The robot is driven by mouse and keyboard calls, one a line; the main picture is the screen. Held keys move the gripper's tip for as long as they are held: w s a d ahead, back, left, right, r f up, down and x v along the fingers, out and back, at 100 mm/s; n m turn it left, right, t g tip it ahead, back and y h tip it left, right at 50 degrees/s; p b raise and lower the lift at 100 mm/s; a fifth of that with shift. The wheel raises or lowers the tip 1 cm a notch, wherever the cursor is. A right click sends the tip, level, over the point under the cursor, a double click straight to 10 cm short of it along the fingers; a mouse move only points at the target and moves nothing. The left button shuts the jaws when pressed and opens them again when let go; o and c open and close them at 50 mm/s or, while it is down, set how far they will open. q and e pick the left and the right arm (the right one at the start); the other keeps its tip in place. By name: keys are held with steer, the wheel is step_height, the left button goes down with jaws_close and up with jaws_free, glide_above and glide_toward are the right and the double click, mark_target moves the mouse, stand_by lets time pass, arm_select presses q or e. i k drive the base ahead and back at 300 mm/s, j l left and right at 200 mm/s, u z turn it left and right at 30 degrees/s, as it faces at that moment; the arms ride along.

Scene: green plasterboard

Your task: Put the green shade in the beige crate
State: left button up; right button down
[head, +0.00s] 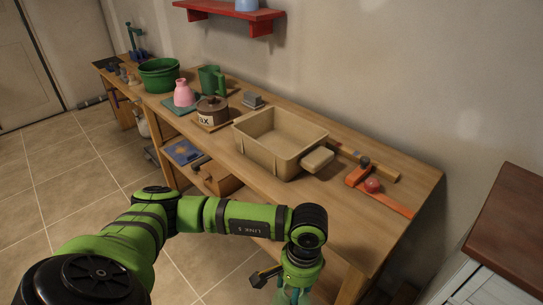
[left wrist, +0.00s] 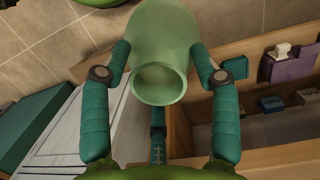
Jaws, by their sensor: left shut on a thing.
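The pale green shade (left wrist: 160,84) is in the left wrist view, its round open rim facing the camera. My left gripper (left wrist: 165,58) has its teal fingers on both sides of the shade and is shut on it. In the head view my left gripper (head: 293,286) hangs at the bottom edge, in front of the workbench and below its top. The shade is mostly cut off there. The beige crate (head: 262,155) stands on the workbench, open at the top and seemingly empty. My right gripper is not in view.
On the workbench (head: 330,220), a beige block (head: 317,159) sits right beside the crate, with orange tools (head: 385,203) further right. A brown pot (head: 212,110) stands left of it. A red shelf (head: 230,14) hangs above. The bench's front strip is clear.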

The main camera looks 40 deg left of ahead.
mark_target(268, 145)
steer(key=j+z, duration=0.1)
steer(key=j, duration=0.9)
steer(key=k+j, duration=0.1)
steer(key=j, duration=0.95)
steer(key=i+z, duration=0.05)
